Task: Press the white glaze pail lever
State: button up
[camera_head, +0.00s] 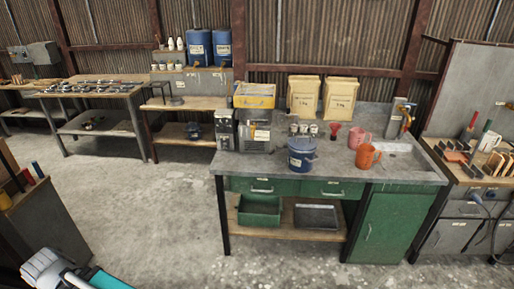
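A dark blue pail (301,157) with a lid and a pale label stands upright near the front edge of the grey worktop (262,173). The label is too small to read, so I cannot tell whether this is the white glaze pail. I cannot make out a lever on it, and no white-bodied pail shows clearly. My gripper's fingertips are not visible.
A pink mug (356,138), an orange jug (368,157) and a red funnel-like item (335,131) stand right of the pail. A grey machine (224,130) stands left. Two cream containers (304,96) stand behind. The concrete floor (150,215) in front is clear.

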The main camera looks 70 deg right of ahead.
aim_at(278, 147)
jog(key=z, duration=0.05)
jog(key=i, duration=2.85)
jog(key=z, duration=2.3)
